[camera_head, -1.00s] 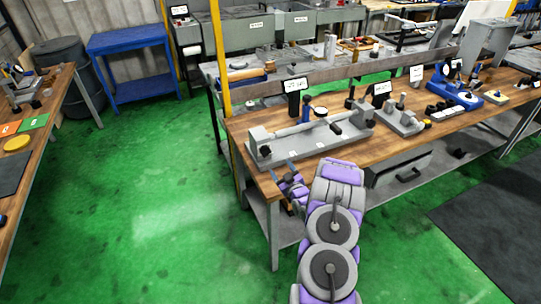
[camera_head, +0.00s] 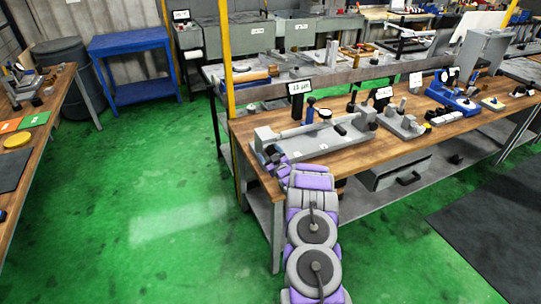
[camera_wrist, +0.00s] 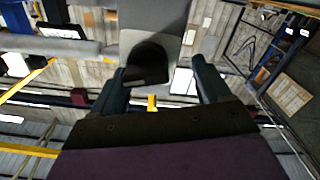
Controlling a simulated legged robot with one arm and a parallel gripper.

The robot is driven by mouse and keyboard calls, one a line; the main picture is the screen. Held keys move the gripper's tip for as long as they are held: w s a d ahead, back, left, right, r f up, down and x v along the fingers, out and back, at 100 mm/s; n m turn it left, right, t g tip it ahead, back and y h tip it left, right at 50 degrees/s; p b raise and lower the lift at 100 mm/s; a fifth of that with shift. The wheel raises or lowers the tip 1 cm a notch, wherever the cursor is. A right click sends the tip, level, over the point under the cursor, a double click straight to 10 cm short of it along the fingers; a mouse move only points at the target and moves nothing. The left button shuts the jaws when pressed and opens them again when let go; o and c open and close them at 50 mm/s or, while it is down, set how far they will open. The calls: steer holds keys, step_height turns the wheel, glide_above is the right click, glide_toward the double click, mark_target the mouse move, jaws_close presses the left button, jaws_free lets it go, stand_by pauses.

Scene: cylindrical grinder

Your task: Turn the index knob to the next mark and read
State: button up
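The small grey grinder (camera_head: 318,140) stands on the near left part of the wooden bench, with a dial gauge and a label sign (camera_head: 299,87) behind it. My gripper (camera_head: 270,154) is at the left end of the grinder and hides part of that end. In the wrist view its two dark fingers (camera_wrist: 163,88) are apart. A dark, rounded knob-like part (camera_wrist: 147,66) under a grey block (camera_wrist: 153,22) shows between them, nearer the left finger. I cannot tell whether it touches. No index marks are readable.
The wooden bench (camera_head: 370,150) carries several other devices to the right, including a blue-based one (camera_head: 455,95). A yellow post (camera_head: 226,75) stands at the bench's left end. Green floor (camera_head: 160,200) is clear to the left, before another wooden table (camera_head: 45,135).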

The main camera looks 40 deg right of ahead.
steer(key=shift+s+d, duration=0.1)
steer(key=shift+d, duration=0.25)
steer(key=shift+d+f, duration=0.25)
steer(key=shift+d, duration=0.4)
steer(key=shift+c, duration=1.4)
steer(key=shift+d, duration=0.1)
steer(key=shift+c, duration=0.7)
steer(key=shift+a+r, duration=0.1)
steer(key=shift+a, duration=0.5)
steer(key=c, duration=0.4)
steer(key=shift+c, duration=1)
steer(key=shift+d, duration=0.2)
steer(key=shift+r, duration=0.1)
